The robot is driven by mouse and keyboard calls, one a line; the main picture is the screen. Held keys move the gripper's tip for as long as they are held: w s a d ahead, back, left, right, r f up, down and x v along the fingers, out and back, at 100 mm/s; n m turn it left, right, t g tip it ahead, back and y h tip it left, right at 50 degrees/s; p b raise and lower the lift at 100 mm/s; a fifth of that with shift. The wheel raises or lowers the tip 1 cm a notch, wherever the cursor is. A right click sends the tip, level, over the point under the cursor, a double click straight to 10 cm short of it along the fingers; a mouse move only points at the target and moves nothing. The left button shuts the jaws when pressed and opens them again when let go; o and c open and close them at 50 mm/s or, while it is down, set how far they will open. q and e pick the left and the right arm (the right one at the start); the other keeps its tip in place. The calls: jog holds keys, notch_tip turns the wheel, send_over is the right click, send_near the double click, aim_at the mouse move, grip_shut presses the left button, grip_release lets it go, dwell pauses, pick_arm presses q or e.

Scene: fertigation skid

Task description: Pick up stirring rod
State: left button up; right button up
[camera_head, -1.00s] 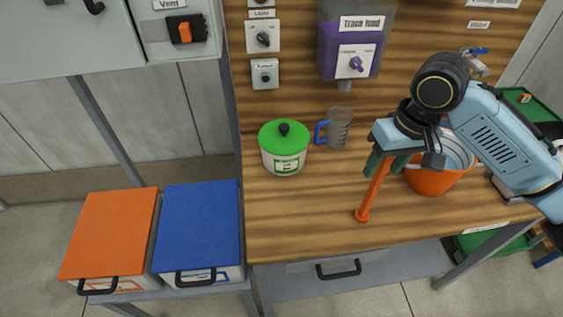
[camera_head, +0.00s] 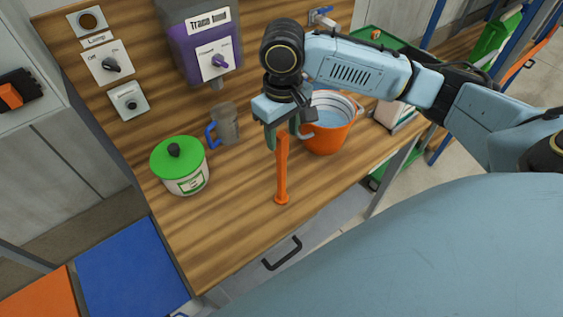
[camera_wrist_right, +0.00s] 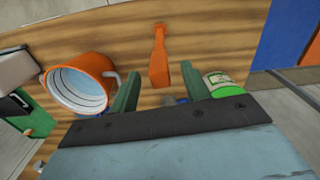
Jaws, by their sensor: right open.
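The orange stirring rod (camera_head: 282,172) is on the wooden bench near its front edge. In the head view it reaches from the bench up to my right gripper (camera_head: 282,136). The right gripper's two green fingers are apart, with the rod's upper end close to them. In the right wrist view the rod (camera_wrist_right: 159,60) shows in line with the gap between the open fingers (camera_wrist_right: 160,72); I cannot tell whether the fingers touch it. My left gripper is in neither view.
An orange bucket (camera_head: 331,139) with pale blue inside stands right of the rod. A clear jug (camera_head: 228,125) with a blue handle and a green-lidded pot (camera_head: 181,181) stand to its left. A purple dispenser (camera_head: 204,60) is behind. Bare bench (camera_head: 235,205) lies front left.

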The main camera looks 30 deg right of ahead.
aim_at(282, 144)
jog(key=f, duration=0.4)
jog(key=shift+w+f, duration=0.25)
grip_shut()
